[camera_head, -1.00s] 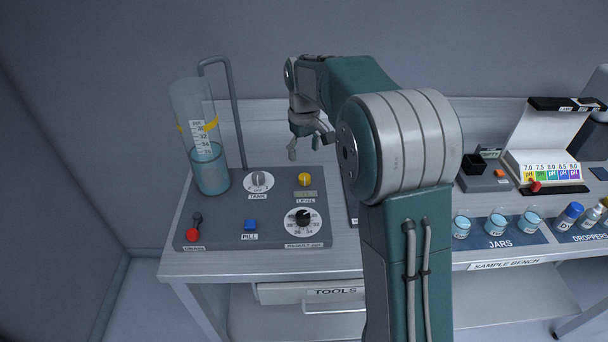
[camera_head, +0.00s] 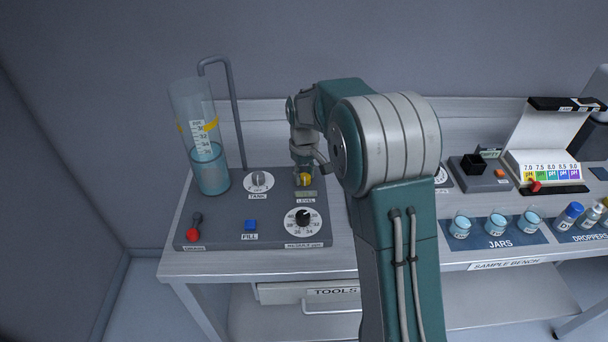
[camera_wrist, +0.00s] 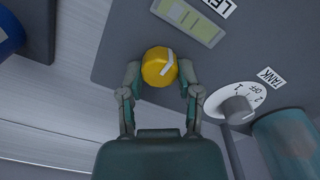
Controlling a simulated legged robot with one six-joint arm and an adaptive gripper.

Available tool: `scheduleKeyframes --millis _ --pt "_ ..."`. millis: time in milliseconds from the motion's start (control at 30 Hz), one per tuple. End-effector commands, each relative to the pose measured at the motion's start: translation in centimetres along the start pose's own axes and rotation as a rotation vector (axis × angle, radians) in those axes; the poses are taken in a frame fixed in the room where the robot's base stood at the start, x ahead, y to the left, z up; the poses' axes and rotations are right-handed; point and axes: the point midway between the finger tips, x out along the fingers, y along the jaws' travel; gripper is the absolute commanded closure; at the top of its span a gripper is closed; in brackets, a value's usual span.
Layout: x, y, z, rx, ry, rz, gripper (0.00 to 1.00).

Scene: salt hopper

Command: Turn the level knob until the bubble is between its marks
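The yellow level knob (camera_wrist: 158,68) with a white pointer line sits on the grey panel; in the head view the knob (camera_head: 305,180) is partly hidden by my gripper. My gripper (camera_wrist: 160,72) is open, with one finger on each side of the knob and what looks like a narrow gap on both sides. In the head view my gripper (camera_head: 304,176) points down over the knob. The greenish level vial (camera_wrist: 188,21) lies beside the knob, next to the LEVEL label. I cannot make out the bubble clearly against the vial's marks.
The white TANK dial (camera_head: 258,182) is left of the knob, and a black-knobbed dial (camera_head: 303,219) is in front. Jars (camera_head: 495,224) are on the right.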

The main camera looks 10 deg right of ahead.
Motion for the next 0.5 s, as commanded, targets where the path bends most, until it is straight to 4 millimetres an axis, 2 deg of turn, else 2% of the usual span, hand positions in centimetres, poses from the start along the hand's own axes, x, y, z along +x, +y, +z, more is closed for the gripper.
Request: scheduleKeyframes --millis 233,500 --pt "0.17 -0.03 0.0 0.013 -0.002 -0.001 1.0" --pt "0.25 -0.01 0.0 0.182 -0.004 -0.002 1.0"
